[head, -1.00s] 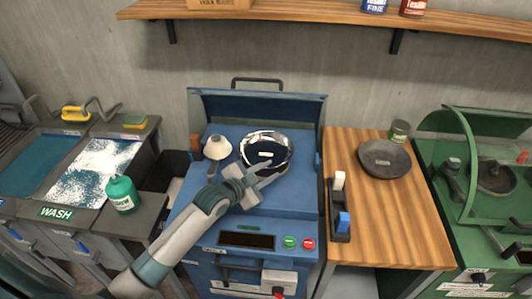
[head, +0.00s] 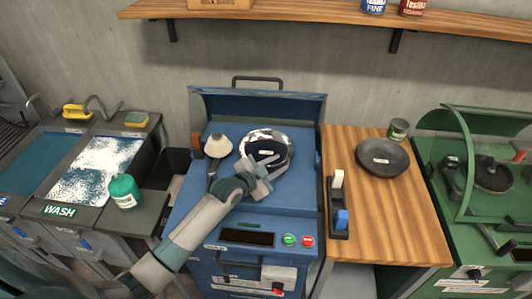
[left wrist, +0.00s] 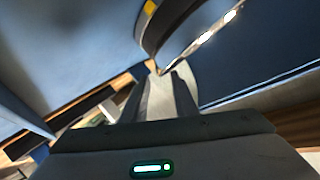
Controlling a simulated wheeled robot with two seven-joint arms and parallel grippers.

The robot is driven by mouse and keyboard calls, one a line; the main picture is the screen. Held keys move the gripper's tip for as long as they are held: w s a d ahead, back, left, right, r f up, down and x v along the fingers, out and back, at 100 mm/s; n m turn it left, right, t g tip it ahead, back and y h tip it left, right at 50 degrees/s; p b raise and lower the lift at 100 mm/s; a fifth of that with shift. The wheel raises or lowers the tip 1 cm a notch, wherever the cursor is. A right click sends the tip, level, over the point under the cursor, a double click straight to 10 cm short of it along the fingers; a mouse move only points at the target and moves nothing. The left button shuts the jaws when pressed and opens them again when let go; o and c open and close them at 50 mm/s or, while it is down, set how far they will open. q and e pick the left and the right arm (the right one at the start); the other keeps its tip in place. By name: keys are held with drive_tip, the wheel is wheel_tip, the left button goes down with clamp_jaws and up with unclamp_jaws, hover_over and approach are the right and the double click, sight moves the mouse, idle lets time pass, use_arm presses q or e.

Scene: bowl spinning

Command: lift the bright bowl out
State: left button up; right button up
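The bright bowl (head: 279,137) is shiny and chrome-like, with dark areas and a small pale label. It sits in the blue machine (head: 220,190) under a raised blue hood. My left gripper (head: 268,172) is at the bowl's near lower edge and covers part of it. In the left wrist view its two fingers (left wrist: 159,95) stand apart, with their tips close to the bowl's curved edge (left wrist: 205,37). I cannot tell whether they touch it. My right gripper is not in view.
To the right, a wooden table (head: 395,225) holds a dark dish (head: 384,157), a can (head: 398,129) and a switch block (head: 339,210). A green bottle (head: 124,191) stands by the wash station at left.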

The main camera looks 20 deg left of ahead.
use_arm(q)
drive_tip(key=x, duration=0.1)
drive_tip(key=p+x, duration=0.1)
drive_tip(key=x, duration=0.1)
drive_tip(key=shift+w+a+f, duration=0.15)
drive_tip(key=shift+a, duration=0.1)
drive_tip(key=shift+w+d+f+p, duration=0.15)
drive_tip(key=shift+w+f+p, duration=0.2)
drive_tip(key=shift+w, duration=0.1)
drive_tip(key=shift+r, duration=0.1)
clamp_jaws()
